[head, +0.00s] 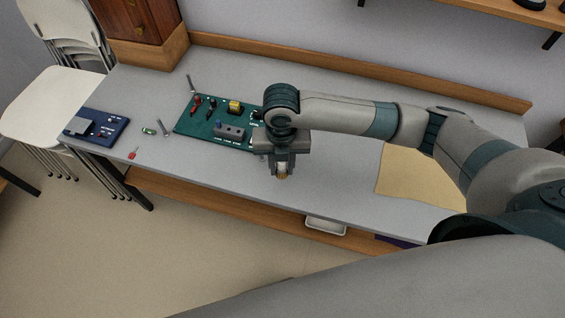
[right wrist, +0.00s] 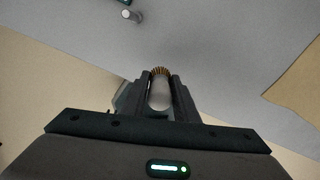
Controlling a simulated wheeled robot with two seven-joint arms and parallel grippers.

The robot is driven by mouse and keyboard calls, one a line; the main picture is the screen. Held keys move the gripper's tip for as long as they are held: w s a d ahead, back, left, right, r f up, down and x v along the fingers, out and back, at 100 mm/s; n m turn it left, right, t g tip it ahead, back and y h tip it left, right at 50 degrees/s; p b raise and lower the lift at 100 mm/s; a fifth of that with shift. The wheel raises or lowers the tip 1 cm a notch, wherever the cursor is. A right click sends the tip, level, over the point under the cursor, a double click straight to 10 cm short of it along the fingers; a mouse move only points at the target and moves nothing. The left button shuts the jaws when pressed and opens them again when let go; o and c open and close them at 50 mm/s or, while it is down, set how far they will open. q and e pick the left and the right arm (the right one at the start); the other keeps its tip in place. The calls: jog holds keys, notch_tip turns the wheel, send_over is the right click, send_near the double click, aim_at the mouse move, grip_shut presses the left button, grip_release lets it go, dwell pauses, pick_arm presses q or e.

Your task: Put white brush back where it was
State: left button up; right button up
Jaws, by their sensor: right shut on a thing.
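My right gripper (head: 283,168) is shut on the white brush, and it also shows in the right wrist view (right wrist: 160,90). The brush's rounded white body (right wrist: 160,97) sits between the fingers, with brown bristles at its far end. In the head view only a small tan bit of the brush (head: 282,177) shows under the fingers. The gripper is over the front part of the grey table (head: 235,185), in front of the green circuit board (head: 190,122). Whether the brush touches the table is unclear. My left gripper is not in view.
A blue board (head: 97,127), a small green part (head: 148,131), a red-handled tool (head: 132,155) and metal posts (head: 166,131) are at the left. A tan mat (head: 405,180) lies at the right. A white tray (head: 325,226) sits on the lower shelf.

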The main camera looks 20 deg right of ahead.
jog(key=w+f, duration=0.1)
jog(key=w+d+f, duration=0.1)
jog(key=w, duration=0.1)
jog(key=shift+w+d+f, duration=0.1)
jog(key=shift+w+d, duration=0.05)
jog(key=shift+w, duration=0.15)
jog(key=shift+s+f+p, duration=0.1)
jog(key=shift+f+p, duration=0.8)
jog(key=shift+f, duration=1.1)
jog(key=o, duration=1.1)
jog(key=shift+f, duration=0.1)
